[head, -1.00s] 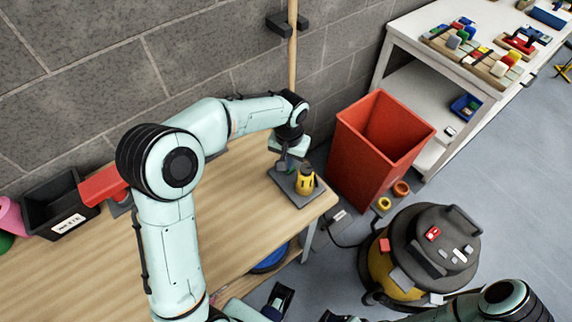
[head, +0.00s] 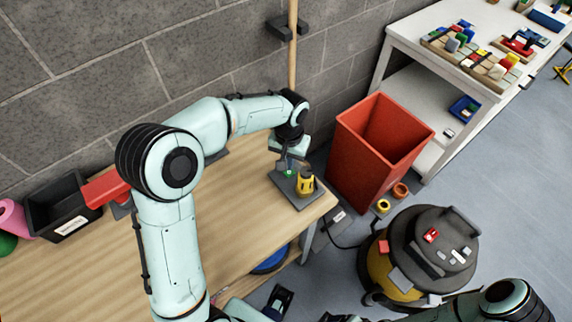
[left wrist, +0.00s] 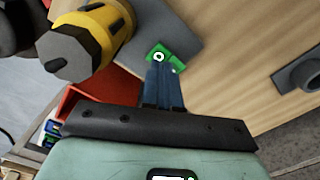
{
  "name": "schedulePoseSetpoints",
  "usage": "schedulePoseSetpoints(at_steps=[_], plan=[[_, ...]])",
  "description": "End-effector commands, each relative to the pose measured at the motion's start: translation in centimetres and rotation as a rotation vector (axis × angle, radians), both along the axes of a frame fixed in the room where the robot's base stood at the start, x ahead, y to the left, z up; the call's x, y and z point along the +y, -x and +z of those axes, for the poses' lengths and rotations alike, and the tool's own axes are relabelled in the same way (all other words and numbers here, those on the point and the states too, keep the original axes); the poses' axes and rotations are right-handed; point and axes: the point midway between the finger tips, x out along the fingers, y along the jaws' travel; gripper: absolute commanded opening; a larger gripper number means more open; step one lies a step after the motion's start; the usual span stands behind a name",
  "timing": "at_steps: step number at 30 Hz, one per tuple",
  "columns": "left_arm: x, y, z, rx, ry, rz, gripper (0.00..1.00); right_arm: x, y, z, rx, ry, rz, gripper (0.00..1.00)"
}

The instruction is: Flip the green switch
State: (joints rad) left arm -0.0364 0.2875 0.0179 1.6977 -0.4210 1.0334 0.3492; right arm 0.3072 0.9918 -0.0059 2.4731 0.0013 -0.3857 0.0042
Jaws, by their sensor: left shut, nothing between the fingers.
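The green switch (head: 288,173) is a small green piece with a white ring mark, on a grey plate (head: 308,203) at the table's right end. In the left wrist view the switch (left wrist: 159,57) shows just beyond the fingertips. My left gripper (head: 287,166) is shut and empty, close over the switch. Its blue fingers (left wrist: 160,68) overlap the switch's near edge in the left wrist view; I cannot tell whether they touch it.
A yellow and black knob-like part (head: 305,184) stands on the same plate, right beside the switch. A red bin (head: 362,165) and a vacuum cleaner (head: 405,255) stand on the floor to the right. A black bin (head: 62,205) sits at the table's left. The table middle is clear.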

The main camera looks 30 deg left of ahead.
Motion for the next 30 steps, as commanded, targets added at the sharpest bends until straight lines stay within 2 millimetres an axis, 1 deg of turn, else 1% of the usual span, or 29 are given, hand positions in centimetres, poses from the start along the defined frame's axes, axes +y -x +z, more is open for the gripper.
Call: schedulePoseSetpoints(at_steps=[1,16,30], plan=[[0.0,-0.1,0.7,-0.001,0.000,0.000,0.00,0.0,-0.2,0.6,-0.002,0.000,0.000,0.82],[0.0,0.0,4.6,-0.001,0.000,0.000,0.00,0.0,-1.5,3.5,-0.017,0.000,0.000,0.82],[0.0,0.0,4.7,0.001,0.000,0.000,0.00,0.0,-1.5,3.5,-0.017,0.000,0.000,0.82]])
